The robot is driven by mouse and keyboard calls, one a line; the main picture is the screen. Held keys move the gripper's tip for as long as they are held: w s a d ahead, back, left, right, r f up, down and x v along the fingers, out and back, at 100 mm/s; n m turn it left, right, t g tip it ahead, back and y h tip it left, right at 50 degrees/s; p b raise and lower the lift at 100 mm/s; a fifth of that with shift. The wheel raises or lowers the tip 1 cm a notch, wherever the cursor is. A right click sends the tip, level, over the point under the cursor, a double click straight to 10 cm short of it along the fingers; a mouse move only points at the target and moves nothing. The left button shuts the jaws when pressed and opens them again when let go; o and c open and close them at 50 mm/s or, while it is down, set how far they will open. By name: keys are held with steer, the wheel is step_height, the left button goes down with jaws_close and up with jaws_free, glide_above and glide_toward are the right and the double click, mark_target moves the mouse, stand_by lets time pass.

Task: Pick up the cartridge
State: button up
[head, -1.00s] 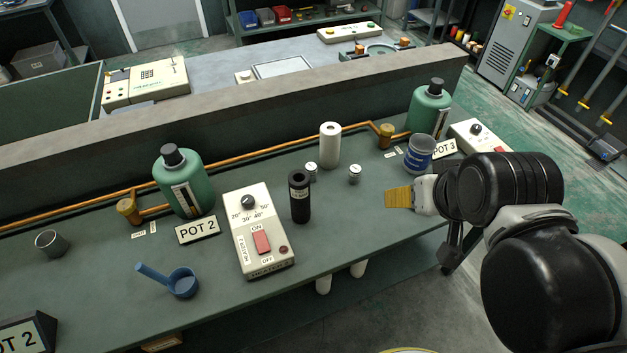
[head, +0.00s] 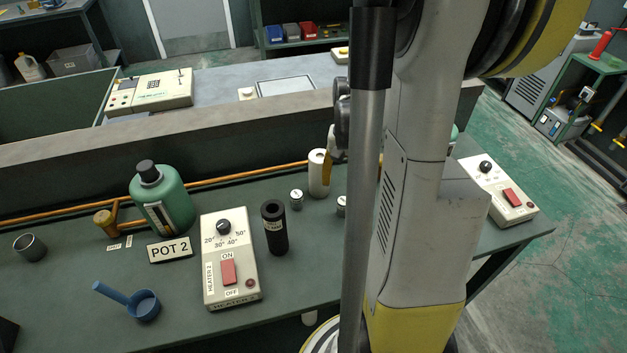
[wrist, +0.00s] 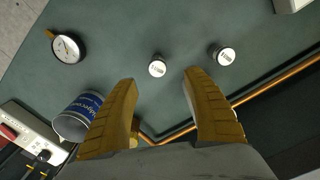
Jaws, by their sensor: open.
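No label I can read says cartridge. A black cylinder with a hollow-looking top and a pale label (head: 274,228) stands upright right of the heater box. A white cylinder (head: 319,180) stands behind it. Two small silver-topped canisters stand nearby, one left (head: 296,200) and one partly hidden by my arm (head: 341,206). The wrist view shows the two canisters (wrist: 157,67) (wrist: 223,55) beyond my fingertips. My gripper (wrist: 161,79) is open and empty, with yellow fingers. In the head view one finger (head: 327,168) shows by the white cylinder; the rest is mostly hidden.
The heater box (head: 231,258), POT 2 sign (head: 170,250), green bottle (head: 162,200) and blue scoop (head: 143,303) occupy the bench's left. A blue tin (wrist: 77,114) and round gauge (wrist: 68,48) lie left in the wrist view. A copper pipe (head: 235,178) runs along the back.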

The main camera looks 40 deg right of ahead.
mark_target(343, 202)
steer(key=f+b, duration=0.1)
steer(key=f, duration=0.2)
steer(key=f+b, duration=0.1)
steer(key=f, duration=0.2)
steer(key=shift+s+d+f+b, duration=0.1)
steer(key=shift+s+f+b, duration=0.1)
steer(key=shift+b, duration=0.1)
step_height(343, 202, down, 5)
steer(key=b, duration=0.2)
steer(key=shift+d+r+b, duration=0.15)
steer(key=shift+b, duration=0.25)
steer(key=shift+r, duration=0.1)
steer(key=shift+c, duration=0.5)
jaws_close()
